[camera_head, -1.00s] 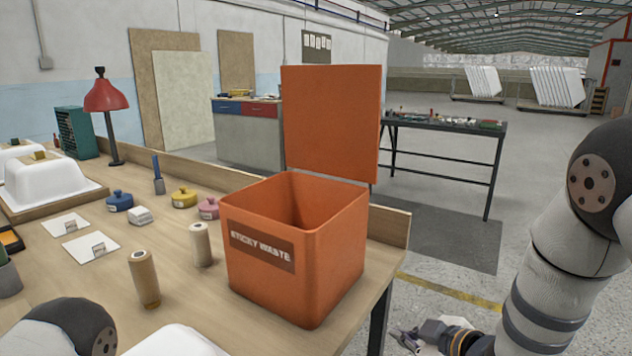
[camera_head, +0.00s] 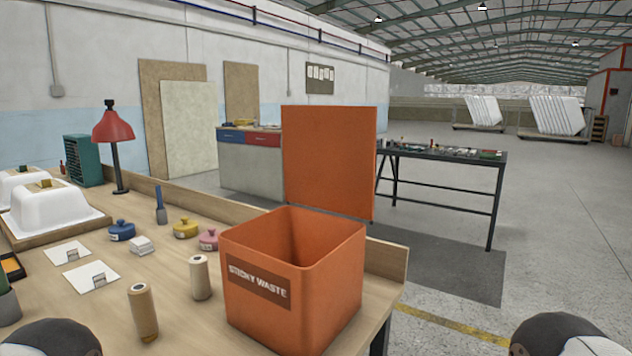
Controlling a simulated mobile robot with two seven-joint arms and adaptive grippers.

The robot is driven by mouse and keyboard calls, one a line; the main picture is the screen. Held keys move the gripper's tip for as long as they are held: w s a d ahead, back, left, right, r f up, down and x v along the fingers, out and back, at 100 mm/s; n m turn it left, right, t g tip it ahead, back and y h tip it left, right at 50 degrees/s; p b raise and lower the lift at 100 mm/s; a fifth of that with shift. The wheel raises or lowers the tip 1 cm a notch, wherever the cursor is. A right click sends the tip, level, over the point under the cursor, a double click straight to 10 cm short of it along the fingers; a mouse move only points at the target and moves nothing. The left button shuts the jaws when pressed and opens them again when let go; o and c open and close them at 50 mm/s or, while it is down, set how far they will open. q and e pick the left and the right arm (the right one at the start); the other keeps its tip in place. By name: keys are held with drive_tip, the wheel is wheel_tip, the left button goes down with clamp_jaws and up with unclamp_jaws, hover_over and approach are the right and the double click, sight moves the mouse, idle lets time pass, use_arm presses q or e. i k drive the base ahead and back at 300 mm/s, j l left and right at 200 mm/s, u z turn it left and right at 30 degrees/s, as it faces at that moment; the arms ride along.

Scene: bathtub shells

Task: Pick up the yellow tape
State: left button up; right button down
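The yellow tape (camera_head: 185,228) is a small, round yellow item with a knob-like top and a pale label. It sits on the wooden workbench (camera_head: 60,318), between a blue one (camera_head: 121,231) and a pink one (camera_head: 208,239) of similar shape. Nothing touches it and it is in plain sight. Neither of my grippers is in view. Only rounded dark parts of my arms show at the bottom left and bottom right edges.
An open orange sticky waste bin (camera_head: 330,290) stands at the bench's right end, its lid upright.

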sight(46, 183)
drive_tip(key=i+l+u, duration=0.45)
drive_tip(key=l, duration=0.15)
drive_tip(key=i+l+u, duration=0.15)
drive_tip(key=l+u, duration=0.8)
drive_tip(key=l, duration=0.4)
drive_tip(key=l+u, duration=0.45)
drive_tip(key=l, duration=0.35)
drive_tip(key=k+l+u, duration=0.1)
drive_tip(key=l+u, duration=0.35)
drive_tip(key=l, duration=0.3)
drive_tip(key=k+l, duration=0.1)
drive_tip(key=l, duration=0.2)
drive_tip(key=k+l+u, duration=0.25)
drive_tip(key=l+u, duration=0.25)
drive_tip(key=l, duration=1.2)
drive_tip(key=i+l+u, duration=0.1)
drive_tip(key=i+l, duration=0.35)
drive_tip(key=l, duration=0.2)
drive_tip(key=i+l+u, duration=0.15)
drive_tip(key=l, duration=0.2)
drive_tip(key=i+l+u, duration=0.1)
drive_tip(key=i+l, duration=0.15)
drive_tip(key=i+l+u, duration=0.1)
drive_tip(key=l, duration=0.35)
drive_tip(key=i+l, duration=0.25)
drive_tip(key=l, duration=0.15)
drive_tip(key=u, duration=0.35)
